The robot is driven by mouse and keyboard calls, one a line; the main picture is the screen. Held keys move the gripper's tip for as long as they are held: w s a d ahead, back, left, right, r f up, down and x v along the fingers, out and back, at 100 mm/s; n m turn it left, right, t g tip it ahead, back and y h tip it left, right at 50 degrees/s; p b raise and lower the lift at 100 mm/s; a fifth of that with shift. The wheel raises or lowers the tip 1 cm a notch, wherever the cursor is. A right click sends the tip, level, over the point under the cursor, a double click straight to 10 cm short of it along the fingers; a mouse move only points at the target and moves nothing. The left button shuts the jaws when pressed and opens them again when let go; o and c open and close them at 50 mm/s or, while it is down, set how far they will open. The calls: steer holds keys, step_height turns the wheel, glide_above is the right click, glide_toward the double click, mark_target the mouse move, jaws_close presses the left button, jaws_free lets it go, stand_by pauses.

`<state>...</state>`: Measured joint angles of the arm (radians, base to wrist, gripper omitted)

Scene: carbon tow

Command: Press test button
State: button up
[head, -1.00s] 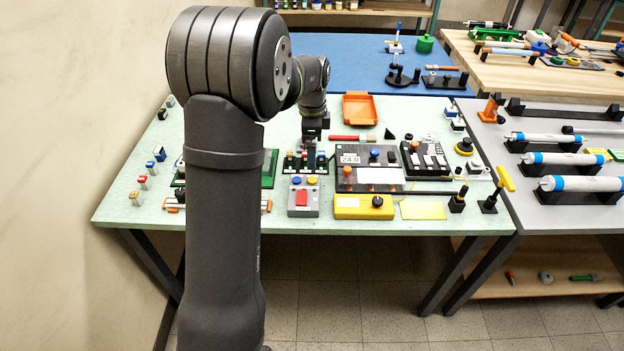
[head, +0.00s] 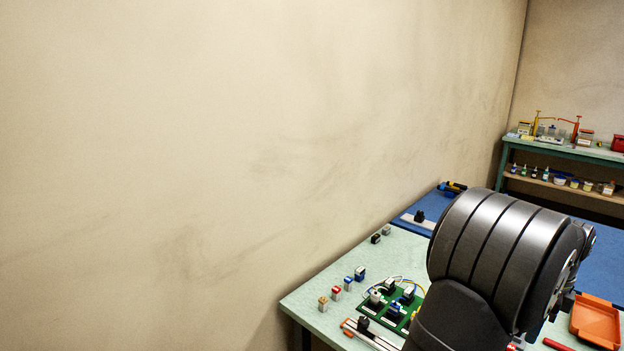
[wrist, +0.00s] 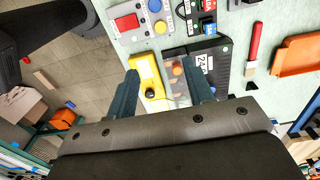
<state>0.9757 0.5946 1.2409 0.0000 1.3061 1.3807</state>
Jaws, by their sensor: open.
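The orange button shows between the fingers, close to the right one, which hides part of the tester. A grey box (wrist: 143,28) with a red pad (wrist: 127,22), a blue button (wrist: 155,5) and a yellow button (wrist: 160,27) sits at the top. I cannot read which button is the test button.
A yellow box (wrist: 146,73) with a black knob (wrist: 151,94) lies between the fingers. A red-handled tool (wrist: 254,48) and orange tray (wrist: 298,55) lie to the right. In the head view, a green board (head: 392,307) with wired parts stands left of my arm, near the wall (head: 200,150).

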jaws_close()
stand_by(1.3)
